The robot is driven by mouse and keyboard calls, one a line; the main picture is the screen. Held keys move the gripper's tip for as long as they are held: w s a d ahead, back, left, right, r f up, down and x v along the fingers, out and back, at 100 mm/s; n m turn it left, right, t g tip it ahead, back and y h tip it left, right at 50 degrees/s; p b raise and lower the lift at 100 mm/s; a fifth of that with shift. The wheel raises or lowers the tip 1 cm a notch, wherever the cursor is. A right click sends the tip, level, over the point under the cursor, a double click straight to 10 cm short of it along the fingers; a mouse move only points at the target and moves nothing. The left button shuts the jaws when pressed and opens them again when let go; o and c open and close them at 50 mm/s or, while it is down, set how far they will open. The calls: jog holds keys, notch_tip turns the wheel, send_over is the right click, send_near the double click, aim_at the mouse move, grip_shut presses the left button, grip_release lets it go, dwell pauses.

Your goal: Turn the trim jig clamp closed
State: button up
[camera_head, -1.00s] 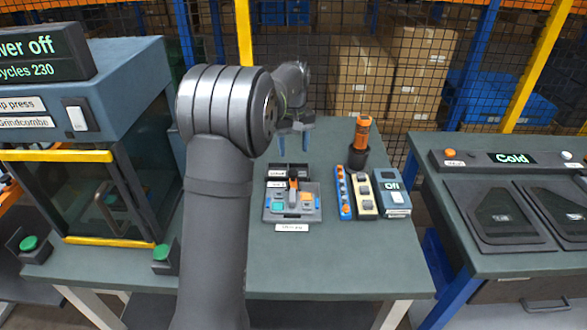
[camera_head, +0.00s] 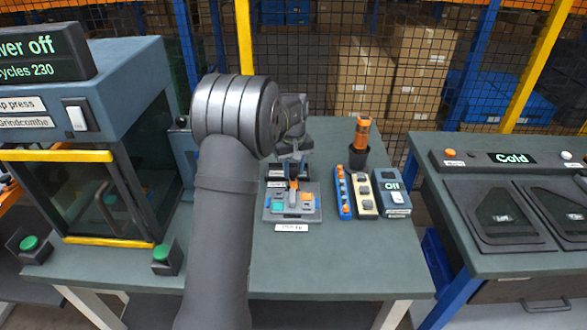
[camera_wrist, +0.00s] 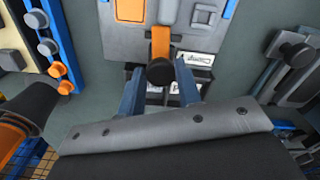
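The trim jig (camera_head: 270,215) is a grey plate with teal and orange blocks, lying on the bench. Its clamp has an orange lever (camera_wrist: 160,42) with a round black knob (camera_wrist: 160,73). In the wrist view the lever points towards my gripper. In the head view the lever (camera_head: 293,188) shows only partly, below my gripper. My gripper (camera_wrist: 157,76) is open, with one blue finger on each side of the knob. Gaps show between knob and fingers, and nothing is held. My gripper (camera_head: 292,170) hangs over the jig's far edge in the head view.
Small labelled dark bins (camera_head: 276,172) stand just behind the jig. To its right are a blue strip with orange knobs (camera_head: 343,192), a cream control box (camera_head: 364,194) and a box reading Off (camera_head: 392,192). An orange-handled tool stands in a black holder (camera_head: 358,157). The front bench is clear.

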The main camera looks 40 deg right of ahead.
aim_at(293, 173)
jog(key=shift+c, duration=1.4)
jog(key=shift+m, duration=0.8)
jog(key=o, duration=1)
jog(key=shift+c, duration=0.2)
jog(key=shift+r, duration=0.1)
notch_tip(293, 173, up, 17)
jog(key=shift+r, duration=0.15)
notch_tip(293, 173, down, 18)
jog(key=shift+r, duration=0.25)
